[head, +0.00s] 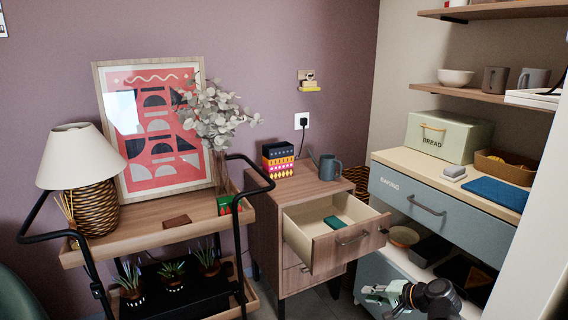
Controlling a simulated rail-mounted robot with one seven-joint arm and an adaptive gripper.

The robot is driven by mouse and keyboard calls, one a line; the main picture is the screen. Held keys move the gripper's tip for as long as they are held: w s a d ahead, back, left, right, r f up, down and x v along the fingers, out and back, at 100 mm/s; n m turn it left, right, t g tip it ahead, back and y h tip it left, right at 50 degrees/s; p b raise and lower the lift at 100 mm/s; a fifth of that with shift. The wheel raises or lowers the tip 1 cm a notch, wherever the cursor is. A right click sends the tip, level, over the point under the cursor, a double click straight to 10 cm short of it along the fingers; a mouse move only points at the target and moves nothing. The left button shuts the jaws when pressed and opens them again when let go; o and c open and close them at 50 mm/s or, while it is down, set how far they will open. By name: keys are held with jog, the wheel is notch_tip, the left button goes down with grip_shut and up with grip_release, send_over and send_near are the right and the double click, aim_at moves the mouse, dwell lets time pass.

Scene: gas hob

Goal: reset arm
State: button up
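My gripper (376,293) shows at the bottom edge of the head view, right of centre, with pale fingers pointing left and the dark wrist to its right. It is small and partly cut off, so I cannot tell whether its fingers are apart. I see nothing clearly held in it. It appears in front of the grey-blue cabinet and to the lower right of the wooden drawer unit. The unit's top drawer (352,239) is pulled open, and a dark green item (334,222) lies inside it.
A dark mug (330,168) and stacked boxes (278,160) stand on the drawer unit. Left is a trolley with a lamp (82,172), a framed picture and plants. Right, the cabinet bears a bread box (449,137); its lower compartment holds a bowl (403,236).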

jog(key=s+a+f+n+g, duration=0.1)
jog(key=s+a+f+g, duration=0.1)
jog(key=s+f+g, duration=0.35)
jog(key=s+a+f+n+g+h, duration=0.1)
jog(key=s+a+f+n+g, duration=0.15)
jog(key=s+f, duration=0.5)
jog(key=s+a+f+g, duration=0.3)
jog(key=s+f, duration=0.3)
jog(key=f, duration=0.2)
jog(key=s+a+f+n+g+h, duration=0.1)
jog(key=s+f+n+g+h, duration=0.15)
jog(key=s, duration=0.65)
jog(key=s+a+f+n+g+h, duration=0.15)
jog(key=s+f+g, duration=0.25)
jog(key=s, duration=0.5)
jog(key=s+a+f+n+g+h, duration=0.15)
jog(key=s+f+g, duration=0.25)
jog(key=s, duration=0.6)
jog(key=w+r+t+p, duration=0.2)
jog(key=r+p, duration=0.6)
jog(key=p, duration=0.6)
jog(key=w+r+t+h+p, duration=0.1)
jog(key=r+t+p, duration=0.3)
jog(key=r+p, duration=0.4)
jog(key=w+p, duration=0.1)
jog(key=p, duration=0.5)
jog(key=shift+w+d+r, duration=0.2)
jog(key=shift+d+r, duration=0.05)
jog(key=shift+r, duration=0.1)
